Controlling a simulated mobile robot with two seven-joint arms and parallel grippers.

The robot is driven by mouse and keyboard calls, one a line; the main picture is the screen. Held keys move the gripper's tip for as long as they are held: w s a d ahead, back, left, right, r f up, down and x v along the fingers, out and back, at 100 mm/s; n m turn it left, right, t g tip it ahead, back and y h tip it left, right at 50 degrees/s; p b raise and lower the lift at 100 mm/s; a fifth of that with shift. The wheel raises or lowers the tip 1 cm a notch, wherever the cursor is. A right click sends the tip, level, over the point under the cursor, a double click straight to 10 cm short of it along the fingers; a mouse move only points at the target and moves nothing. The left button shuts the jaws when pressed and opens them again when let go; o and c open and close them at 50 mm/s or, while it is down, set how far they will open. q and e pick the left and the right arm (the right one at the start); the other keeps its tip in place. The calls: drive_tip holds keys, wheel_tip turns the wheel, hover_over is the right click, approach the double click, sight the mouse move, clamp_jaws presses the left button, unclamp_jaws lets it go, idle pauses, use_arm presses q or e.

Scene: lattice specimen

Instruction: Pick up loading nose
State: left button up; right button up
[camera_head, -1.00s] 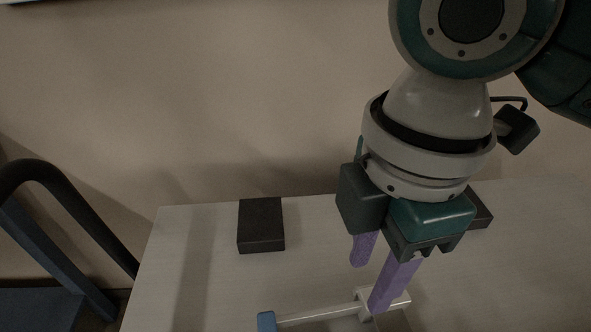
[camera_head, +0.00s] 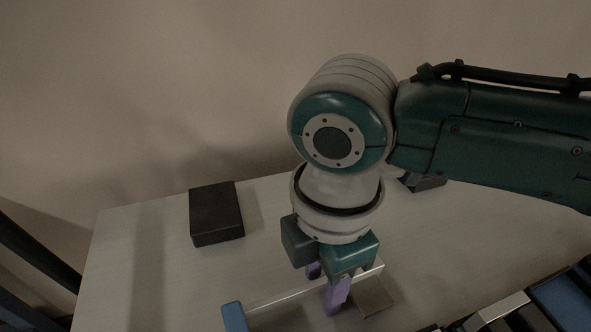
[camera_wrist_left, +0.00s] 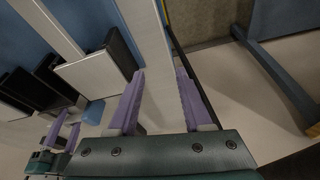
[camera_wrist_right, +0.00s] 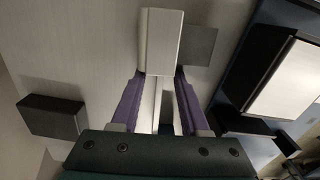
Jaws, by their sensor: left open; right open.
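The loading nose appears to be the light bar (camera_head: 290,297) with a blue end (camera_head: 233,316), lying on the pale table. In the right wrist view its white block (camera_wrist_right: 162,40) is just ahead of and between the purple fingertips, and its stem runs back between the fingers. My right gripper (camera_head: 324,294) points down over the bar, open, with a finger on each side; I cannot tell whether they touch it. My left gripper (camera_wrist_left: 161,72) is open and empty, seen only in its own wrist view. The right gripper's purple fingers (camera_wrist_left: 65,135) also show there.
A dark block (camera_head: 216,213) lies on the table (camera_head: 120,265) left of the right gripper; another (camera_head: 424,182) is behind the arm. A flat grey plate (camera_head: 374,297) lies beside the bar. Dark and blue equipment (camera_head: 560,300) stands at lower right.

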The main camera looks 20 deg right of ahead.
clamp_jaws()
drive_tip(key=shift+r, duration=0.1)
idle(1.2)
